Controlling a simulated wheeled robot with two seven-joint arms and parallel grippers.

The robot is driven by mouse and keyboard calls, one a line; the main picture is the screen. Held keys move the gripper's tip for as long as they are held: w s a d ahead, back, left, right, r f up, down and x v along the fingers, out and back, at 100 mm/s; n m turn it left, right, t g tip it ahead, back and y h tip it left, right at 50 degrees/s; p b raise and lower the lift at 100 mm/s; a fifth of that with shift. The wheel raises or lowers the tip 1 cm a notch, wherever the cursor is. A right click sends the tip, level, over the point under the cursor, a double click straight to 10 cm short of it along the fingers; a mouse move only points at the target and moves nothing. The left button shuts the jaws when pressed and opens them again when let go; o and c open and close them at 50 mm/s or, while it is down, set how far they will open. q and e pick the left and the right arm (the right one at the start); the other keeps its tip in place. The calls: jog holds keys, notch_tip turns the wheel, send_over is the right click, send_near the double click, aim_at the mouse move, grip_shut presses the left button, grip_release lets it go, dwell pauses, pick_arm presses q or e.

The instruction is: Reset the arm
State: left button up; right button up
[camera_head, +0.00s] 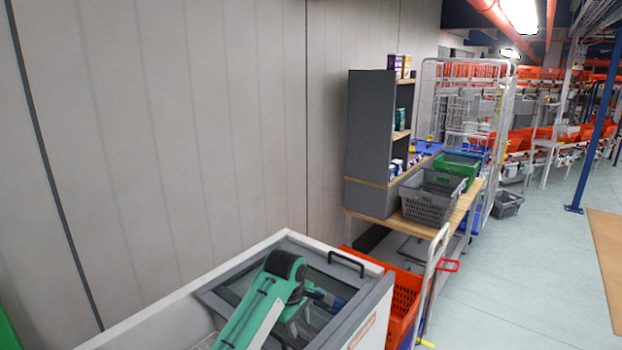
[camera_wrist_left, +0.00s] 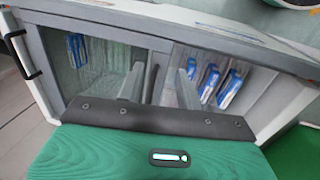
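My left arm, green and white with a dark joint, reaches over a white chest freezer (camera_head: 150,318) with a dark-framed glass top in the head view. In the left wrist view, the two grey fingers of my left gripper (camera_wrist_left: 160,86) stand apart with nothing held between them. They are over the freezer's glass top (camera_wrist_left: 100,60). Blue-and-white packs (camera_wrist_left: 230,88) lie inside the freezer beyond the fingers. I cannot tell whether the fingers touch the glass or frame. My right gripper is in neither view.
An orange crate (camera_head: 402,310) and a trolley stand right of the freezer. Behind are a wooden-topped table with a grey basket (camera_head: 428,203), a green crate (camera_head: 458,168) and a grey shelf (camera_head: 370,125).

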pick_arm(q)
jog(key=s+a+f+m, duration=0.35)
jog(key=s+f, duration=0.35)
jog(key=s, duration=0.3)
jog(key=s+a+f+m, duration=0.3)
jog(key=s+a+f, duration=0.3)
jog(key=s, duration=0.5)
jog(key=s+a+r+m+t+y, duration=0.1)
jog(key=s+a+m, duration=0.3)
jog(key=s, duration=0.7)
jog(key=s+a+r+m+t, duration=0.1)
jog(key=s+a+m, duration=0.1)
jog(key=s+a, duration=0.65)
jog(key=s+d+f+g, duration=0.1)
jog(key=s+f, duration=0.1)
jog(key=f, duration=1.3)
jog(key=s+d+f+g, duration=0.1)
jog(key=d+f, duration=0.1)
jog(key=f, duration=1.4)
jog(key=s+a+f, duration=0.2)
jog(key=s+f, duration=0.7)
jog(key=s+a+f, duration=0.2)
jog(key=s+f, duration=0.8)
jog(key=shift+s+f+g, duration=0.2)
jog(key=shift+f+g, duration=0.05)
jog(key=shift+g, duration=0.15)
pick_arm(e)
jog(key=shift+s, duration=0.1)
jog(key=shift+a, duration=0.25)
